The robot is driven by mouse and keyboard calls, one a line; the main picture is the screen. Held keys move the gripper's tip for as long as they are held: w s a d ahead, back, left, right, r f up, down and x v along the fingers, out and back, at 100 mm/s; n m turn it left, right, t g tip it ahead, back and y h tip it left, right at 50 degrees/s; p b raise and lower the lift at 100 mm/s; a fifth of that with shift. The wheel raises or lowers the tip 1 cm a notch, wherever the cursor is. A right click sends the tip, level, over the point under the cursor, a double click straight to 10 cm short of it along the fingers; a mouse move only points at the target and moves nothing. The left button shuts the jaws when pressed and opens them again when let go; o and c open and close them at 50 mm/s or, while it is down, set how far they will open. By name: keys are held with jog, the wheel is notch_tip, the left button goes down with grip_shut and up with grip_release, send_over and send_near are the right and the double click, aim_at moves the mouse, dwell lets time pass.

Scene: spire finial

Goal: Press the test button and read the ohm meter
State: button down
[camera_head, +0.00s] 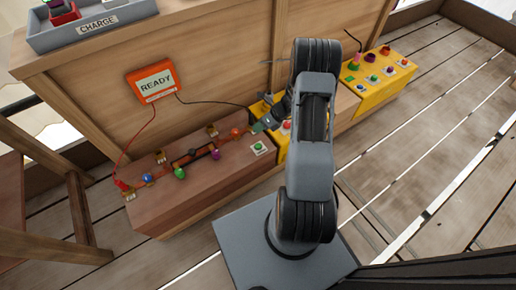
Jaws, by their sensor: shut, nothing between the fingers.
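The orange meter (144,98) is fixed to the upright wooden panel, and its screen reads READY. A red lead runs from it down to the left end of the wooden bench, and a black lead runs right. A green button (258,146) on a small pale plate sits at the right end of the bench top; I take it for the test button. My gripper (263,126) is shut and empty, just above and beyond the button in the picture. I see no contact between them. My arm hides part of the area to the right.
The wooden bench (190,205) carries a row of coloured knobs and clips. Yellow boxes (357,101) with coloured knobs stand right of it, partly behind my arm. A grey tray (125,12) labelled CHARGE sits atop the panel. Plank floor (440,120) lies open at right.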

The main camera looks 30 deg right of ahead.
dwell(0.4)
jog(key=b, duration=0.6)
send_over(259, 145)
notch_tip(259, 145, down, 6)
jog(key=shift+w+f, duration=0.15)
jog(key=shift+f, duration=0.05)
jog(key=shift+f+b, duration=0.8)
jog(key=shift+f, duration=0.4)
jog(key=shift+f, duration=0.2)
dwell(0.6)
jog(key=shift+f, duration=0.2)
jog(key=shift+f+b, duration=0.35)
jog(key=shift+f, duration=0.1)
dwell(0.7)
jog(key=shift+r, duration=0.15)
jog(key=shift+r+p, duration=0.7)
jog(key=shift+p, duration=0.2)
jog(key=shift+r, duration=0.1)
